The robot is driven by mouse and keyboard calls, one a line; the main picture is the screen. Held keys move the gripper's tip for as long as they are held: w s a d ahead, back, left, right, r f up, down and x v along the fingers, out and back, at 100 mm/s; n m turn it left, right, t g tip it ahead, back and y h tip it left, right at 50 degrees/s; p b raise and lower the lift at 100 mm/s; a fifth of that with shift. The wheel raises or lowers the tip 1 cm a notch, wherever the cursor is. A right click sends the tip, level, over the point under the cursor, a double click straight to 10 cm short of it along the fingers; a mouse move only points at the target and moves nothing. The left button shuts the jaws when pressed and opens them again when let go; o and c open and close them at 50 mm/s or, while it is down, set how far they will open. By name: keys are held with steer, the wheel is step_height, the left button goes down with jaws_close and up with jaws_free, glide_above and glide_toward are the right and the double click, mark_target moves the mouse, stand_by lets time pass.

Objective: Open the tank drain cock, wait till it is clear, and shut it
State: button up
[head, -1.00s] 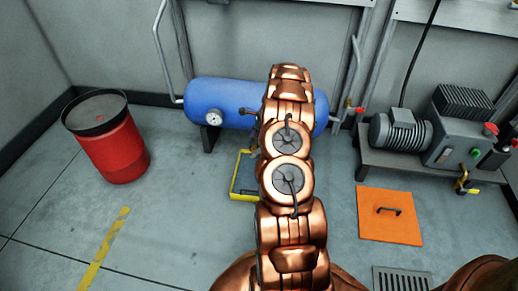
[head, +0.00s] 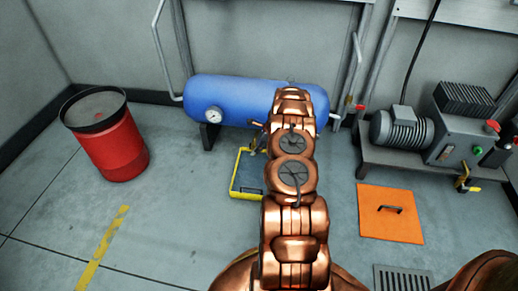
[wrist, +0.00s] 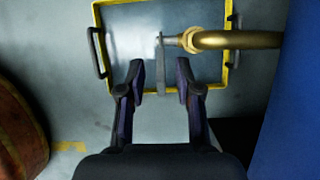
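The blue tank (head: 225,92) lies along the back wall; its edge also shows at the right of the wrist view (wrist: 295,110). In the wrist view a brass drain pipe (wrist: 240,40) ends in the drain cock (wrist: 188,41), with a thin grey lever (wrist: 162,75) pointing toward me. My gripper (wrist: 160,68) is open, its two dark fingers apart on either side of the lever's end. I see gaps beside the lever, but cannot tell its depth between the fingers. A yellow-rimmed tray (wrist: 98,15) lies below; it shows in the head view (head: 234,178). My arm hides much of the cock there.
A red drum (head: 113,145) stands at left, also at the wrist view's left edge. A compressor (head: 402,130) sits on a plinth at right, near an orange floor plate (head: 375,225) and a floor grate (head: 402,278). Floor between drum and tray is free.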

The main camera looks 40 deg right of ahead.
steer(key=shift+w+a+f, duration=0.15)
steer(key=shift+w+f, duration=0.05)
steer(key=shift+f, duration=0.3)
jaws_close()
stand_by(0.3)
